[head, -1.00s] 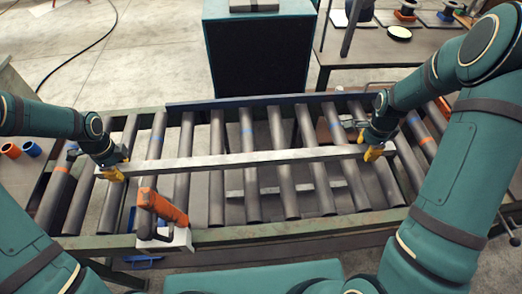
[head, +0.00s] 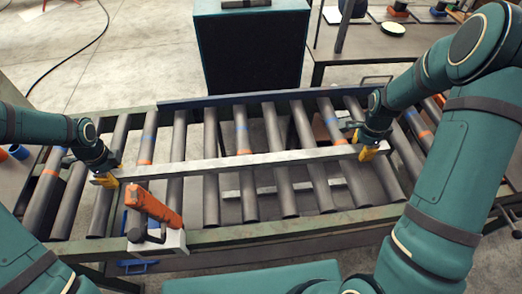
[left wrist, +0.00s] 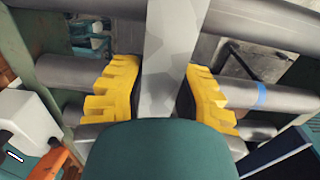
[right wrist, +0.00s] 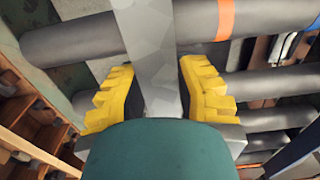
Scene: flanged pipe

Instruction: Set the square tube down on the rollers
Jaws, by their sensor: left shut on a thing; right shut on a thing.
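The square tube (head: 235,165) is a long pale grey bar. In the head view it lies level across several rollers (head: 210,170) of the conveyor, crossing them. I cannot tell whether it touches them or hangs just above. My left gripper (head: 106,180) is shut on the tube near its left end, and my right gripper (head: 369,154) is shut on it near its right end. In the left wrist view the tube (left wrist: 170,60) runs between the yellow fingers (left wrist: 156,95). In the right wrist view the tube (right wrist: 150,50) also runs between the yellow fingers (right wrist: 158,92).
An orange-handled tool (head: 155,207) on a pale block stands at the conveyor's front rail, close to the left gripper. A dark cabinet (head: 252,50) stands behind the conveyor. A side table (head: 350,45) with parts is at the back right.

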